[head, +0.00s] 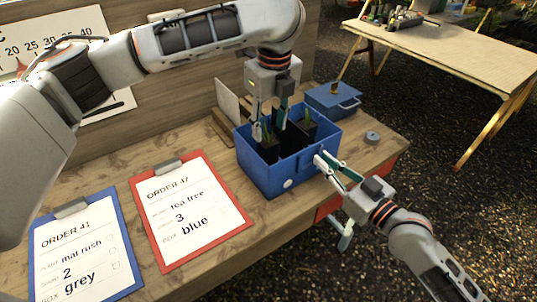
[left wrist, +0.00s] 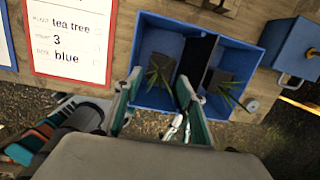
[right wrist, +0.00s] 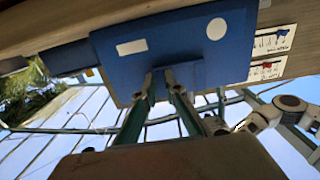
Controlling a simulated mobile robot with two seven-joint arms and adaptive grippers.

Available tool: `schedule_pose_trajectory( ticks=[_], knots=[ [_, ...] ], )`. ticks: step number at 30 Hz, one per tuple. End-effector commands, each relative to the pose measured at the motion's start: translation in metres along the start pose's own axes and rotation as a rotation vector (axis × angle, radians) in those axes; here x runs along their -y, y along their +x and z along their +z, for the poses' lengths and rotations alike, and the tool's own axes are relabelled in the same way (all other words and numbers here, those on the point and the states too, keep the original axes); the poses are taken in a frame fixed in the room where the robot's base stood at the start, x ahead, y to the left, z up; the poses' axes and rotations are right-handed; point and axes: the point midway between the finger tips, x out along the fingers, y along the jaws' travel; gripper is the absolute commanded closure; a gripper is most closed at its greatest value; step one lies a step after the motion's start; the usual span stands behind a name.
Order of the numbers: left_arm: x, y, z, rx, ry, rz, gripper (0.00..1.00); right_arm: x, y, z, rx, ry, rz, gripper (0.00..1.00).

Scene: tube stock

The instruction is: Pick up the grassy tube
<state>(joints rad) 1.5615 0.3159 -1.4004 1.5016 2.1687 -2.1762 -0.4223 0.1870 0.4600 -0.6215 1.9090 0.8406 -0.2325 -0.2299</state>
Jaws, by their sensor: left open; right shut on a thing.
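A blue box (head: 271,185) stands on the wooden bench. Inside it are two dark tubes with thin green leaves: a left tube (head: 268,152) and a right tube (head: 304,130). From above, the left wrist view shows the left tube's grassy leaves (left wrist: 158,74) and the right tube's leaves (left wrist: 223,84). I cannot tell which the task means. My left gripper (head: 270,116) is open, pointing down over the box, its fingertips either side of the left tube's leaves. My right gripper (head: 333,168) is shut on the box's near right side; the right wrist view shows its fingertips (right wrist: 160,78) against the blue wall.
A red clipboard (head: 147,205) reads tea tree, 3, blue; a blue clipboard (head: 38,240) reads mat rush, 2, grey. A closed blue case (head: 332,101) stands behind the box, and a small grey disc (head: 372,137) lies to its right. Another table (head: 455,50) is far right.

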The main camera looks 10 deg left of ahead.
Motion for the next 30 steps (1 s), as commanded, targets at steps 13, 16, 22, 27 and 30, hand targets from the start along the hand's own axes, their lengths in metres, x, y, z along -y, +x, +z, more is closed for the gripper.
schedule_pose_trajectory(
  ticks=[13, 16, 22, 27, 30],
  knots=[
    [0.001, 0.044, -0.001, 0.013, 0.109, 0.029, 0.60, 0.000, 0.000, 0.001, 0.001, 0.000, 0.001, 1.00],
    [0.001, 0.054, 0.000, 0.014, 0.107, 0.028, 0.60, 0.000, 0.000, 0.001, 0.001, 0.000, 0.001, 1.00],
    [0.001, 0.067, 0.000, 0.015, 0.107, 0.028, 0.60, 0.000, 0.000, 0.001, 0.001, 0.000, 0.000, 1.00],
    [-0.001, 0.093, 0.000, 0.013, 0.106, 0.030, 0.60, 0.000, 0.000, 0.001, 0.001, 0.000, 0.000, 1.00],
    [-0.001, 0.107, 0.000, 0.013, 0.105, 0.028, 0.60, 0.000, 0.000, 0.001, 0.001, 0.000, 0.000, 1.00]
  ],
)
